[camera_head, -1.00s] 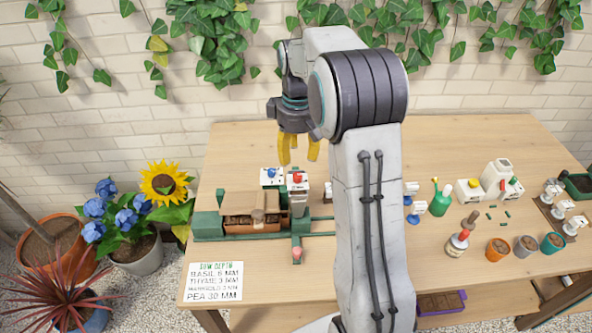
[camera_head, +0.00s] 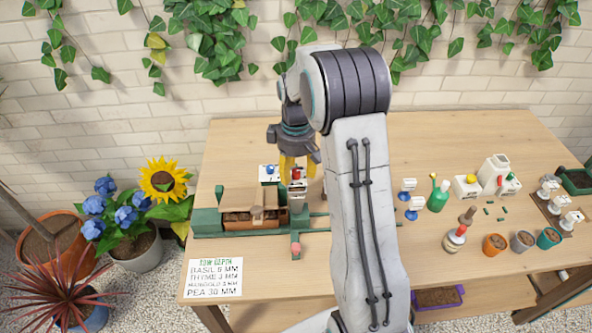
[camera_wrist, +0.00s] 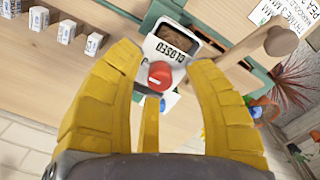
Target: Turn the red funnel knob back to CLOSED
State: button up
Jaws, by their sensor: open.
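The red funnel knob (camera_wrist: 160,75) sits on a white funnel housing (camera_wrist: 172,42) with a dark label that reads CLOSED, upside down in the wrist view. In the head view the knob (camera_head: 296,174) shows between and just below my gripper (camera_head: 299,176). My gripper, with yellow fingers, is open; in the wrist view its fingers (camera_wrist: 160,100) are spread on both sides of the knob. No contact with the knob shows. Brown gravel or soil is visible in the funnel's opening.
A green-framed wooden box (camera_head: 205,222) with a wooden handle stands left of the funnel. A white block with a blue knob (camera_head: 269,173) is close beside it. A sow-depth card (camera_head: 214,279) lies at the front left.

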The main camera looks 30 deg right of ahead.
jog(key=shift+o, duration=0.2)
jog(key=shift+f, duration=0.1)
grip_shut()
dwell(0.4)
